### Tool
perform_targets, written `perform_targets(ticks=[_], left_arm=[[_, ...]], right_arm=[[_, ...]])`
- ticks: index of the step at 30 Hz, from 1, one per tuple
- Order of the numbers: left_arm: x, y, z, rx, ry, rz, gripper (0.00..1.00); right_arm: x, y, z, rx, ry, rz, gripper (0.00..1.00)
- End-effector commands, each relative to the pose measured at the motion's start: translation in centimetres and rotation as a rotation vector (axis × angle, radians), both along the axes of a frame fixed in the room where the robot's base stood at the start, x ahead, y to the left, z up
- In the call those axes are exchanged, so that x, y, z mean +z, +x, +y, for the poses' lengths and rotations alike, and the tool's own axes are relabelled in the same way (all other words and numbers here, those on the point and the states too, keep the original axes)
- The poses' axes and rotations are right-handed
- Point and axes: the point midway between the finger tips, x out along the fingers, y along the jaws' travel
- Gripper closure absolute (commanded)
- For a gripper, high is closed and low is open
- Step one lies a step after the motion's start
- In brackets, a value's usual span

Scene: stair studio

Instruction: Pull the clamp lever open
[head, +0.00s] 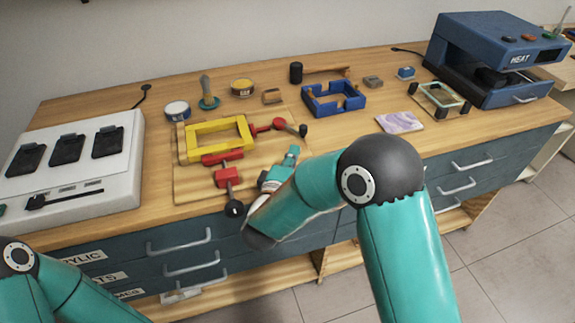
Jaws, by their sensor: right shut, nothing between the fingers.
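A yellow rectangular frame (216,138) lies on a wooden board (195,186) on the bench. Two red clamps sit at it. One red clamp (266,126) is at its right side, with a lever ending in a dark knob (303,130) pointing right. The other red clamp (228,176) is at its front side, with a dark knob (234,208) toward the bench's front edge. My right gripper (292,154) is shut and empty, to the right of the front clamp and below the right clamp's knob. I cannot see it touching either. My left gripper is out of view.
A white panel with dark switches (75,160) stands at left. Tins, a blue frame (334,98), a mallet (297,73) and a purple tile (399,121) lie behind and right. A blue heat press (490,60) stands at far right.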

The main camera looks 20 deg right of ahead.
Motion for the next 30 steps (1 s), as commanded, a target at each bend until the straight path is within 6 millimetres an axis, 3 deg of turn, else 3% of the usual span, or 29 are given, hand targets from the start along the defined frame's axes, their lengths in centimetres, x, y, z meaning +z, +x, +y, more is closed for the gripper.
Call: perform_targets(ticks=[6,11,30], left_arm=[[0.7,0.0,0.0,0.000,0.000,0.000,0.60],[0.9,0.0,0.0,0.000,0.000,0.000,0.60],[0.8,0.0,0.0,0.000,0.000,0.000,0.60]], right_arm=[[-0.1,3.4,-2.3,-0.003,0.001,0.000,1.00],[-0.2,4.8,-3.1,-0.001,0.001,0.001,1.00],[-0.3,5.4,-3.1,0.022,0.000,0.001,1.00]])
